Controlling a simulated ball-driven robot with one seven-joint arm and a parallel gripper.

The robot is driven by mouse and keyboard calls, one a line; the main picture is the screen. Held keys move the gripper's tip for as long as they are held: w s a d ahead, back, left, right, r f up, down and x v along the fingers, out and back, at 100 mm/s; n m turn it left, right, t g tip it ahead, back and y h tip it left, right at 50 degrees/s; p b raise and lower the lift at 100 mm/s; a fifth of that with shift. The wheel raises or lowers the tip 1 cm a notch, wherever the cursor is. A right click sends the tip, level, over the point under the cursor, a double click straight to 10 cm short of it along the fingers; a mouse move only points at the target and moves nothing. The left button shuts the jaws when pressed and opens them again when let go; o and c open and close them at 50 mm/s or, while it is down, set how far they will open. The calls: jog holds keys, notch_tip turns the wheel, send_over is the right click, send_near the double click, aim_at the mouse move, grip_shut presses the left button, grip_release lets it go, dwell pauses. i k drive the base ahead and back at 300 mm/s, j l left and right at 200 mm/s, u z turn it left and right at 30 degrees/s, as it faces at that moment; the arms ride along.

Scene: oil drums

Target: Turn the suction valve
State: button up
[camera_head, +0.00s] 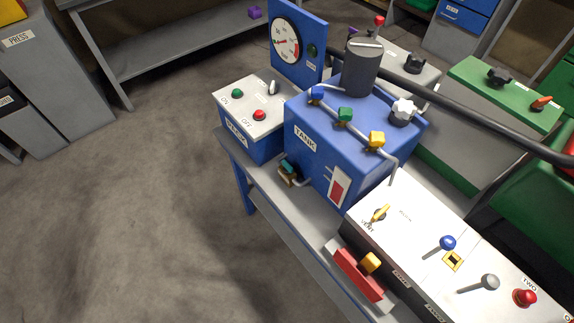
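No readable label marks which part is the suction valve. A blue tank box (318,165) labelled TANK stands on the bench. A thin pipe along its top carries a blue valve handle (316,94), a green valve handle (345,115) and a yellow valve handle (377,139). A white star-shaped knob (403,111) sits on the tank top at the right. A small teal part (289,168) sits low at the tank's left side. My gripper is not in view, so its distance to these cannot be told.
A blue control box (252,118) has green and red buttons. A white panel (415,228) with several levers stands front right. A dark grey cylinder (362,70) rises from the tank, and a dark pipe (460,117) runs behind. Open floor (120,210) lies left of the bench.

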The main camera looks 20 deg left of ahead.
aim_at(288, 169)
jog(key=i+j, duration=0.15)
jog(key=j, duration=0.25)
jog(key=i+j+u, duration=0.1)
jog(key=j, duration=0.25)
jog(key=i+j+u, duration=0.1)
jog(key=j, duration=0.25)
jog(key=i+j, duration=0.25)
jog(key=j+u, duration=0.05)
jog(key=j, duration=0.1)
